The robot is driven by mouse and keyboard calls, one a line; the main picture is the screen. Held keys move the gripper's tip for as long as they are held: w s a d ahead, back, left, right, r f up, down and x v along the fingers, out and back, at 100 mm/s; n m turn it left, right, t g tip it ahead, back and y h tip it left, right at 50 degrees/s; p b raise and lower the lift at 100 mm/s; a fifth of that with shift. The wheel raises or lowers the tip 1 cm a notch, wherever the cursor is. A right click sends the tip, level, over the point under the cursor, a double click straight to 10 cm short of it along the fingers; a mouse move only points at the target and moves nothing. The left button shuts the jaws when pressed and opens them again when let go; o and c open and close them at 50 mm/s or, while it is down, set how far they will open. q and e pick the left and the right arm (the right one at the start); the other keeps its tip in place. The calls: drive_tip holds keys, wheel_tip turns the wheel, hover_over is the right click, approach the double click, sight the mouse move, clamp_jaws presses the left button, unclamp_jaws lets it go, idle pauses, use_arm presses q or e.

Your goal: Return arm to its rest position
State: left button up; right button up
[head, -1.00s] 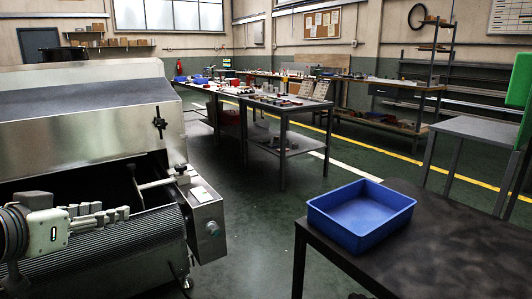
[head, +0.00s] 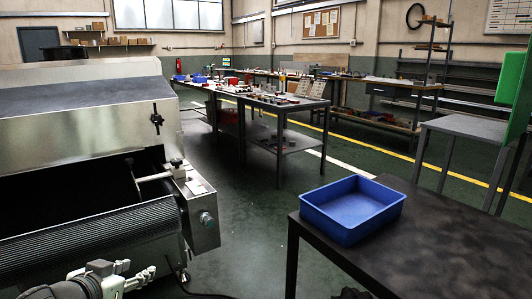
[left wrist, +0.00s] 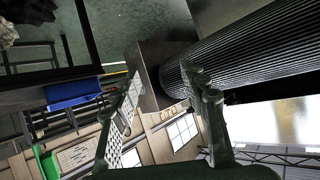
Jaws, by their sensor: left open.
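My left gripper (head: 122,275) is low at the bottom left of the head view, in front of the dryer's ribbed belt (head: 90,235) and apart from it. In the left wrist view its two fingers (left wrist: 166,90) are spread with nothing between them. The arm behind the gripper is mostly cut off by the lower edge of the head view. My right gripper is out of view.
The steel tunnel dryer (head: 80,110) fills the left, with a control box (head: 201,220) on its side. A blue bin (head: 375,223) sits on a black table (head: 440,245) at right. Open green floor (head: 245,220) lies between them.

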use_arm(q)
drive_tip(key=s+f+g+y, duration=0.1)
drive_tip(key=s+f, duration=0.2)
drive_tip(key=f, duration=0.3)
drive_tip(key=s+f+n+g, duration=0.1)
drive_tip(key=s+f+g, duration=0.15)
drive_tip(key=f, duration=0.45)
drive_tip(key=s+f+g+y, duration=0.1)
drive_tip(key=s+f, duration=0.2)
drive_tip(key=f, duration=0.3)
drive_tip(key=s+d+f+g, duration=0.1)
drive_tip(key=s+f+g, duration=0.3)
drive_tip(key=s+f, duration=0.9)
drive_tip(key=s, duration=0.3)
drive_tip(key=shift+d+f, duration=0.35)
drive_tip(key=shift+f, duration=0.05)
drive_tip(key=shift+r+g, duration=0.1)
drive_tip(key=shift+g, duration=0.15)
